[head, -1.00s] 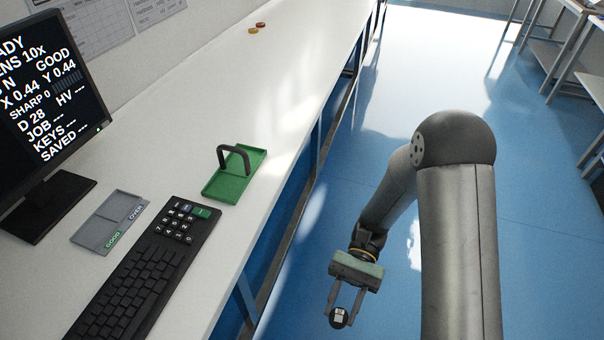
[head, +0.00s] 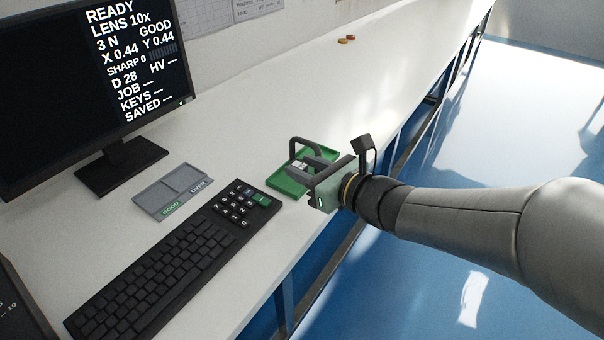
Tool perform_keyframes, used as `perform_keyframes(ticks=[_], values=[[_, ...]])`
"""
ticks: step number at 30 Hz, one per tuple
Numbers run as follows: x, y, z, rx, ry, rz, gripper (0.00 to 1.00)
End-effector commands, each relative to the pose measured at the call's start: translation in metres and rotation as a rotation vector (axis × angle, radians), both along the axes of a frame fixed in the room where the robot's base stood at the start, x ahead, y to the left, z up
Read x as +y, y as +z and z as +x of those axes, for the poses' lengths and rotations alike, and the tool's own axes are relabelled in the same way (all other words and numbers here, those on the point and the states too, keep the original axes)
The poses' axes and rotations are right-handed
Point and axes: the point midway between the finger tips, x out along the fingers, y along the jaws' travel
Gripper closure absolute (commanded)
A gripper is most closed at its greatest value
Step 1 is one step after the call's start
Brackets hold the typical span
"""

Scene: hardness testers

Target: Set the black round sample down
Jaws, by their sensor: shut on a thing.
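The green tray (head: 277,181) lies on the white bench, partly hidden behind my gripper. The sample is over or in this tray; I cannot tell whether it touches the tray floor.
A grey two-part tray (head: 157,194) marked GOOD and OVER lies left of the black keyboard (head: 165,262). A monitor (head: 95,90) stands behind them. Two small round pieces (head: 346,39) lie far back. The bench (head: 300,95) between is clear.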

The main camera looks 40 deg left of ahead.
Motion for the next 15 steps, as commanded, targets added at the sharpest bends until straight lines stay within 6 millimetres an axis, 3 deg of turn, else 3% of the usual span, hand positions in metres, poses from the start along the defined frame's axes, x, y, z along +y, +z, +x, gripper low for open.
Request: perform_keyframes(ticks=[8, 15], values=[[0.054, -0.034, 0.045, 0.003, 0.004, -0.002, 0.9], [0.078, -0.075, 0.066, 0.001, 0.004, -0.001, 0.9]])
